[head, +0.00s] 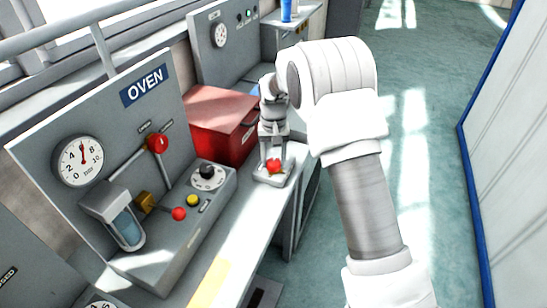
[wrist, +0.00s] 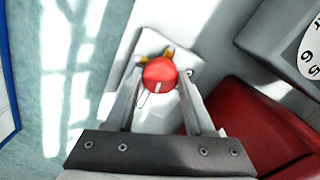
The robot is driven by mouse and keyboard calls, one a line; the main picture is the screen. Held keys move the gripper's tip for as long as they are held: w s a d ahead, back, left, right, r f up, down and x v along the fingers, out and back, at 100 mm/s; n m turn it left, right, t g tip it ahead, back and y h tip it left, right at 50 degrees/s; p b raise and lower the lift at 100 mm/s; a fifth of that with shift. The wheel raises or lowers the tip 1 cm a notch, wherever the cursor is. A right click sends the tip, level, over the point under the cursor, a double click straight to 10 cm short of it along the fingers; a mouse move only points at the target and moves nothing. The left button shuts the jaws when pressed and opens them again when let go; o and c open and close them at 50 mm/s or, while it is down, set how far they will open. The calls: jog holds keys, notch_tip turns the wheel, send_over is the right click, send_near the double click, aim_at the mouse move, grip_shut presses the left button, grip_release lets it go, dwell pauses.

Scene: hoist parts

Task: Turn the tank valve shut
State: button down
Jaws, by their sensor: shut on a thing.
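A red round valve knob (wrist: 158,74) with a white mark sits on a small pale block with brass-coloured fittings. I take it to be the tank valve. In the head view the red knob (head: 275,166) shows low at the end of my arm, on the pale block at the bench's right edge. My gripper (wrist: 162,84) points down at it, with one finger on each side, shut on the knob. The gripper (head: 274,158) also shows in the head view. The fingers' contact points are partly hidden by the knob.
A red box (head: 222,122) stands close left of my gripper. The grey OVEN panel (head: 110,125) has a gauge (head: 80,161), a red-knobbed lever (head: 158,143), a black dial (head: 207,174) and buttons. The floor (head: 440,110) at right is clear up to a blue-edged wall.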

aim_at(274, 161)
jog(key=shift+m, duration=1)
jog(key=shift+c, duration=1.3)
grip_release()
notch_tip(274, 161, up, 18)
jog(key=p, duration=0.2)
jog(key=shift+f, duration=0.25)
